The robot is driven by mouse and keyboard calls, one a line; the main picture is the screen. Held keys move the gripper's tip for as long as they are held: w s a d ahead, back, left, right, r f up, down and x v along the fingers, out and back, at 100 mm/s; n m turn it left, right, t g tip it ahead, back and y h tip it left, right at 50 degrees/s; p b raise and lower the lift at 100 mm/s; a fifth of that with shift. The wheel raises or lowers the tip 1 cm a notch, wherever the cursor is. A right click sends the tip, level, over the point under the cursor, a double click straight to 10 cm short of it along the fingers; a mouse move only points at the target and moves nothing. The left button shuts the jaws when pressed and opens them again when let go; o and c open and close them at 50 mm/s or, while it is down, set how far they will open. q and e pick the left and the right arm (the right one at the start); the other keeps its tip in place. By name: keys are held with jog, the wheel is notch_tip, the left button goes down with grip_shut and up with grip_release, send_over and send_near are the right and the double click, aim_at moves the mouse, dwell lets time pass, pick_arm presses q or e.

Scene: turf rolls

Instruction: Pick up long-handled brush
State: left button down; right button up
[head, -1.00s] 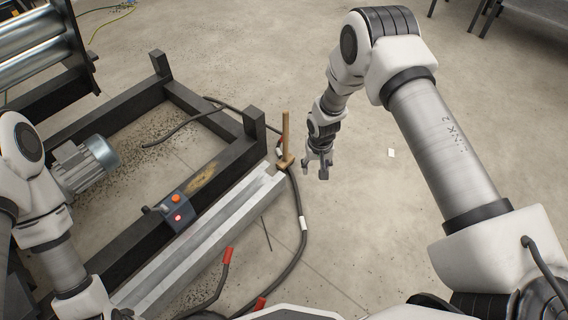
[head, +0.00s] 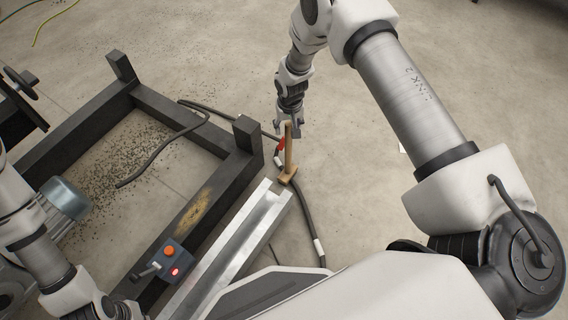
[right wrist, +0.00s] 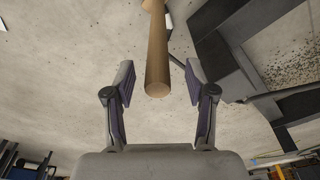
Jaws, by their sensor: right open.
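The long-handled brush (head: 288,158) has a wooden handle standing upright, with its wooden head at the far end of the metal channel. In the right wrist view its round handle (right wrist: 157,62) comes down from the top between my fingers. My right gripper (head: 288,130) is at the top of the handle. In the right wrist view my right gripper (right wrist: 158,88) is open, with a finger on each side of the handle end and gaps on both sides. The bristles are hidden. My left arm shows at the left edge, but its gripper is not in view.
A metal channel (head: 235,245) runs beside a black frame (head: 220,185). A control box (head: 168,262) with an orange button and red light sits on the frame. A black cable (head: 305,205) curves past the brush. The floor on the right is clear.

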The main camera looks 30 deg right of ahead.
aim_at(288, 135)
jog(key=f+b, duration=0.1)
jog(key=f, duration=0.1)
jog(key=f+b, duration=0.1)
jog(key=f, duration=0.1)
jog(key=f+b, duration=0.1)
jog(key=f, duration=0.1)
jog(key=shift+w+d, duration=0.2)
jog(key=shift+w, duration=0.15)
jog(key=shift+r, duration=0.1)
grip_shut()
jog(key=shift+r, duration=0.15)
